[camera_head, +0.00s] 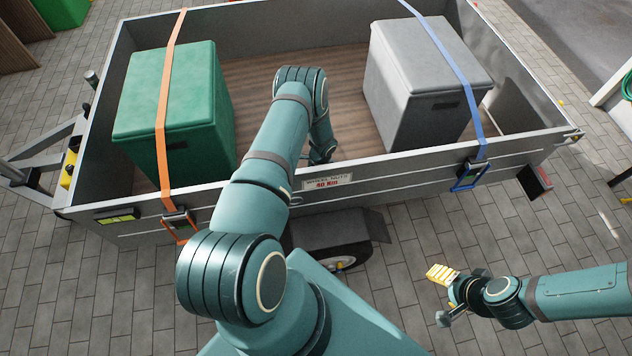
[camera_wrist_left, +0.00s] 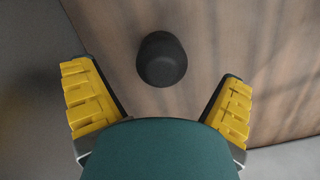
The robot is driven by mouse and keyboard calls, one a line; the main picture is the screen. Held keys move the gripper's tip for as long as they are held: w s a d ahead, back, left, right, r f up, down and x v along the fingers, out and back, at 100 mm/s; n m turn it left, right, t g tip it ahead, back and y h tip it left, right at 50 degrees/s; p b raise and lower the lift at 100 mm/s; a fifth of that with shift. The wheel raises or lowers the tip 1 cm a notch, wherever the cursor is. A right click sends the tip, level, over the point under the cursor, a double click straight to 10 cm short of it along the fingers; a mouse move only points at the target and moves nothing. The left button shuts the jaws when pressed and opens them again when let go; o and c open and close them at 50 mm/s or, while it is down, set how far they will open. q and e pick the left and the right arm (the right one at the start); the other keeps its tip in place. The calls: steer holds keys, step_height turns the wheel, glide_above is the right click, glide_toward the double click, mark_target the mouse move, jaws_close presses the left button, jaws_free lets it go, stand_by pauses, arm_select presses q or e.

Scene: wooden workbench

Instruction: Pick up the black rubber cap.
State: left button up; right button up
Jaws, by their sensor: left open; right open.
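The black rubber cap (camera_wrist_left: 162,60) shows in the left wrist view. It is a dark, rounded piece on the wooden trailer floor (camera_wrist_left: 215,40). My left gripper (camera_wrist_left: 157,100) is open, with its yellow-padded fingers to the left and right of the cap's line and the cap a little beyond them, not held. In the head view my left arm reaches into the trailer between the two boxes, and its gripper and the cap are hidden. My right gripper (camera_head: 443,296) is open and empty above the paving at the lower right.
A green box (camera_head: 195,110) under an orange strap (camera_head: 163,120) stands at the trailer's left. A grey box (camera_head: 415,90) under a blue strap (camera_head: 445,50) stands at its right. The trailer's near side wall (camera_head: 415,170) is a raised edge. Wooden floor lies between the boxes.

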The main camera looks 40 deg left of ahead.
arm_select(q)
step_height(320, 180, down, 5)
steer(key=shift+a+b, duration=0.15)
steer(key=shift+b, duration=0.5)
steer(key=c, duration=1.2)
